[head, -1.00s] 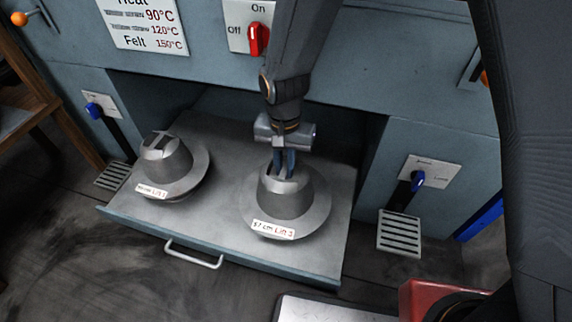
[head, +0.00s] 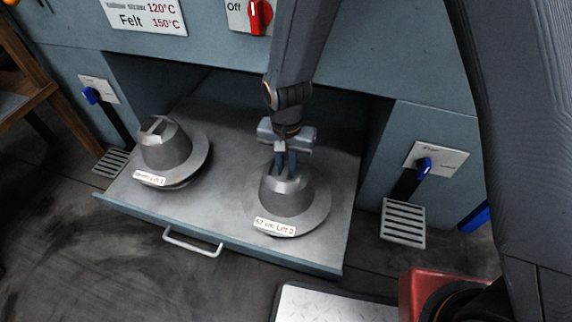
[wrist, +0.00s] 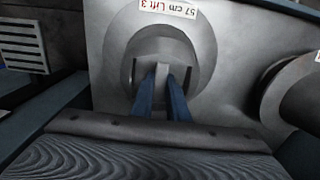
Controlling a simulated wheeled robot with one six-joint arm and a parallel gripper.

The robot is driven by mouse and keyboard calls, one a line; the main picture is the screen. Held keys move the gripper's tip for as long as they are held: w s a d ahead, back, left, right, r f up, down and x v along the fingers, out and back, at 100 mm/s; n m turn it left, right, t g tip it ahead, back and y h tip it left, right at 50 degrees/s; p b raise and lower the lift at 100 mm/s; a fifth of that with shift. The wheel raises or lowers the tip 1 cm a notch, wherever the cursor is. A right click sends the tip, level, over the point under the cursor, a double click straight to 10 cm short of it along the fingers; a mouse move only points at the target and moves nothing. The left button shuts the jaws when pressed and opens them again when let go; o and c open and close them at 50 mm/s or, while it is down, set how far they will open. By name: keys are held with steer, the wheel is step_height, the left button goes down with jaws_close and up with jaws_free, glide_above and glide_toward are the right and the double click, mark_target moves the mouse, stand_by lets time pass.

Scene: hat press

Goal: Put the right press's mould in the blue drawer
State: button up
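The right mould (head: 286,199) is a grey metal, hat-shaped block with a wide brim and a label reading "57 cm Lift 3". It sits upright on the right half of the pulled-out, blue-grey-fronted drawer (head: 225,210). It also shows in the wrist view (wrist: 190,62). My gripper (head: 285,172) points down into its open top. In the wrist view, its blue fingers (wrist: 161,85) close on both sides of a narrow grey bar in that top; the fingertips are partly hidden. The mould's brim seems to rest on the drawer.
A similar left mould (head: 165,148) stands on the drawer's left half. The drawer's front has a handle (head: 192,241). Pedals with blue levers stand left (head: 91,95) and right (head: 424,166). A red part (head: 420,292) and metal plate (head: 325,307) lie in front. The floor at front left is clear.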

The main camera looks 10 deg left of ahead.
steer(key=o, duration=0.4)
steer(key=shift+o, duration=0.2)
steer(key=shift+r, duration=0.1)
step_height(320, 180, up, 8)
steer(key=p, duration=0.3)
steer(key=shift+s+r, duration=0.1)
steer(key=s+d+r+n+y, duration=0.1)
steer(key=s+d+r+n, duration=0.2)
steer(key=s+r, duration=0.5)
steer(key=s+d+r+n, duration=0.4)
steer(key=s+d+r, duration=0.2)
steer(key=r, duration=0.5)
steer(key=shift+s+r+y, duration=0.25)
steer(key=shift+s+y, duration=0.15)
steer(key=shift+s, duration=0.7)
